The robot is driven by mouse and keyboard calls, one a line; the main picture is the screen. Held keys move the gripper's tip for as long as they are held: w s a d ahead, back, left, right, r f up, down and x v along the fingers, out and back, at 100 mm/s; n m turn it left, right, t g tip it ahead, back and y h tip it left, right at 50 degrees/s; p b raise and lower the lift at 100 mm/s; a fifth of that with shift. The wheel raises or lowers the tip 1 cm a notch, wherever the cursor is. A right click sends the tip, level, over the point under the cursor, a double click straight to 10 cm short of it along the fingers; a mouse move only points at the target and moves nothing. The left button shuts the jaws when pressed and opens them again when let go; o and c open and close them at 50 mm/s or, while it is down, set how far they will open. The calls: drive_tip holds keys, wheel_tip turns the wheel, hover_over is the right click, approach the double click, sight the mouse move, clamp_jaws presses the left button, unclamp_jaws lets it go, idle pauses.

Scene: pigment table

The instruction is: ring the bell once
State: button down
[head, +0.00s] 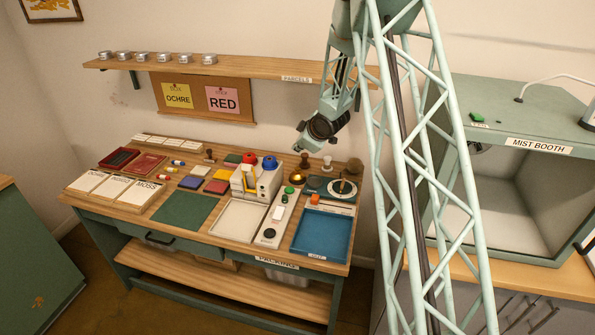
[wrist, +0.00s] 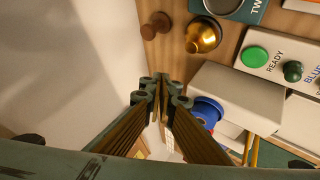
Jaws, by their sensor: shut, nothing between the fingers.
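The bell is a small brass dome (head: 299,176) on the packing table, towards its back right. It also shows near the top of the wrist view (wrist: 203,36), with a small button on top. My gripper (head: 299,150) hangs above the back of the table, its tips pointing down and left, above and apart from the bell. In the wrist view my gripper's fingertips (wrist: 162,84) are together and empty, below and left of the bell. Nothing covers the bell's top in the wrist view.
A brown wooden stamp (wrist: 155,25) stands close beside the bell. A white block-shaped holder (head: 246,190) with red and blue round tops is left of it. The panel with a green READY button (wrist: 254,57) is near. A shelf (head: 240,66) runs along the wall behind.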

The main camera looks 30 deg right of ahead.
sight(297, 169)
drive_tip(key=shift+f+b, duration=2.4)
drive_tip(key=shift+f, duration=1.05)
drive_tip(key=shift+f+b, duration=0.9)
drive_tip(key=shift+f, duration=0.1)
idle(0.5)
drive_tip(key=shift+r, duration=0.2)
idle(0.3)
drive_tip(key=shift+r+p, duration=0.7)
drive_tip(key=shift+r, duration=0.1)
drive_tip(key=shift+r, duration=0.15)
drive_tip(key=shift+r+p, duration=1.8)
drive_tip(key=shift+r, duration=0.55)
